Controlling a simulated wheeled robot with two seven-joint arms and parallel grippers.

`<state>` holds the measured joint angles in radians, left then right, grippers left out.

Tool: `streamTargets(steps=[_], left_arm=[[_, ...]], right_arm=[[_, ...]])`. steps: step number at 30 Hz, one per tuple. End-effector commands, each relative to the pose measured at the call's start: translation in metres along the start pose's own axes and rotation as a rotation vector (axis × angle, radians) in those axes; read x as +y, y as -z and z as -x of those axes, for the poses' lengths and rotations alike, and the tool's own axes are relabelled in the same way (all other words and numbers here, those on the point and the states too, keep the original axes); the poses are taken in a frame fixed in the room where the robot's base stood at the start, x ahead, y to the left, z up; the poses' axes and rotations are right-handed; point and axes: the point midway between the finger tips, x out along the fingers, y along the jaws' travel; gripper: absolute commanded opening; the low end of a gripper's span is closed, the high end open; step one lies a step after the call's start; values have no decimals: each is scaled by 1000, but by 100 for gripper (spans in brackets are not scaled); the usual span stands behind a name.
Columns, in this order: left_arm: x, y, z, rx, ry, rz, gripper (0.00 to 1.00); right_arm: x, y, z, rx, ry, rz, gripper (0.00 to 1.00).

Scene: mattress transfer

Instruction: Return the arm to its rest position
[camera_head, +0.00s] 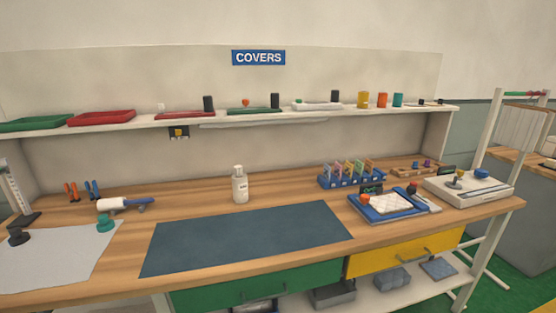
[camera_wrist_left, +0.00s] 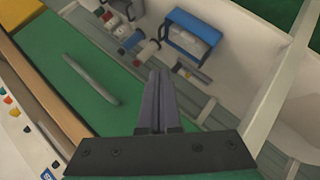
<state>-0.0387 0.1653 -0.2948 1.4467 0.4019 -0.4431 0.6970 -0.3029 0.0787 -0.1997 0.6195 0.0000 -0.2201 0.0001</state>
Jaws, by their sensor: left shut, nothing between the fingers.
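My left gripper (camera_wrist_left: 158,100) shows in the left wrist view. Its two dark fingers are together and empty, over the workbench's front side. Beyond the fingers is an open storage space with a blue-framed grey item (camera_wrist_left: 192,38) and several small parts. The green drawer front (camera_wrist_left: 85,75) with its grey handle is to the left of the fingers, apart from them. Neither gripper nor arm shows in the head view. My right gripper is in neither view.
The wooden bench (camera_head: 400,232) holds a dark blue mat (camera_head: 245,238), a white bottle (camera_head: 240,185), a blue tray (camera_head: 388,205) and a white device (camera_head: 468,188). A shelf (camera_head: 225,122) with trays runs behind. The mat is clear.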

Motion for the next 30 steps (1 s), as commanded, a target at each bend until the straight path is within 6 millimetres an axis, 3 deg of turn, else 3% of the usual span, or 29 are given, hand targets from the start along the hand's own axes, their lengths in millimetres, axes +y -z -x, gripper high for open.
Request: streamTargets(steps=[1, 6, 9, 13, 15, 19, 30], left_arm=[[-44, -25, 0, -32, 83, -59, 0], [-176, -113, 28, -190, 314, -309, 0], [-243, -170, 63, -326, 415, -457, 0], [-312, -240, 122, -523, 495, -635, 0], [-334, -268, 149, -611, 511, -706, 0], [-353, -293, 178, -700, 517, -774, 0], [-355, -296, 180, -708, 517, -782, 0]], right_arm=[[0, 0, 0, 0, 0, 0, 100], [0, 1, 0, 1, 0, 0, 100], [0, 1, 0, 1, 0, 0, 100], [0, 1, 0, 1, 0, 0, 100], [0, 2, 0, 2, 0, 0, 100], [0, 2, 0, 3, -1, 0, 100], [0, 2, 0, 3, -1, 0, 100]])
